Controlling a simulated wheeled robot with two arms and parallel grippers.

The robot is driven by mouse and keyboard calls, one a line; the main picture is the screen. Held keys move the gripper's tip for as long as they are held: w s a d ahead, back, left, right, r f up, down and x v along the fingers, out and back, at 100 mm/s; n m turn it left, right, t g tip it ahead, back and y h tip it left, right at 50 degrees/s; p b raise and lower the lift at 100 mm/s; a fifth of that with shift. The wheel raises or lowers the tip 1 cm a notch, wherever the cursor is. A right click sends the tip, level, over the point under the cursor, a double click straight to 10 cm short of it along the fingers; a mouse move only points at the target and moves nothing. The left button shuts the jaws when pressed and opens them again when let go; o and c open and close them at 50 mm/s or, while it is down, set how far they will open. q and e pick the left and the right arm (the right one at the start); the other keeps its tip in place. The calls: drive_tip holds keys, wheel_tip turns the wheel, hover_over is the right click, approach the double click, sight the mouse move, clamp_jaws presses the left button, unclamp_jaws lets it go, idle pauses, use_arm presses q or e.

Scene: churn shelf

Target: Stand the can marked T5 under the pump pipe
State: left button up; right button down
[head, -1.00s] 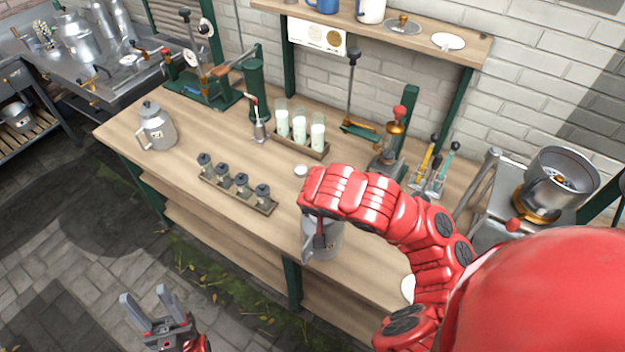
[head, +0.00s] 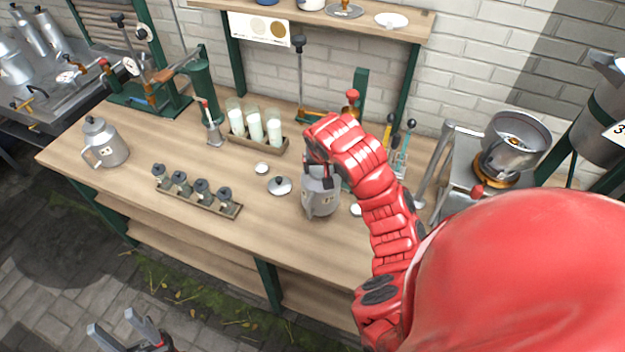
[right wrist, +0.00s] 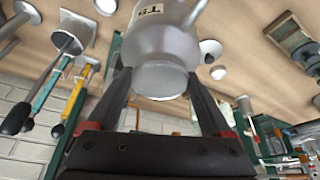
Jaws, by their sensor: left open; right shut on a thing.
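The can marked T5 (head: 321,197) is a grey metal can over the right part of the wooden bench. My right gripper (head: 320,172) is shut on its upper part; I cannot tell whether its base touches the bench. In the right wrist view the T5 can (right wrist: 158,45) shows upside down between the fingers (right wrist: 160,85), with its label readable. My left gripper (head: 115,322) is open and empty, low in front of the bench. I cannot tell for sure which fitting is the pump pipe; a green pump-like column with a lever (head: 202,90) stands at the back left.
On the bench (head: 120,205) are another can (head: 104,145), a rack of small dark-topped jars (head: 198,192), a rack of milk glasses (head: 255,130) and a loose lid (head: 280,185). A steel bowl machine (head: 514,145) stands right. The bench's front middle is clear.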

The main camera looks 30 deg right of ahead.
sight(318, 191)
drive_tip(key=shift+w+d+f+p, duration=0.15)
drive_tip(key=shift+f+p, duration=0.45)
drive_tip(key=shift+f, duration=1.05)
drive_tip(key=shift+f, duration=0.1)
drive_tip(key=shift+c, duration=0.9)
unclamp_jaws()
drive_tip(key=shift+f, duration=0.1)
drive_tip(key=shift+o, duration=0.9)
drive_tip(key=shift+s, duration=0.2)
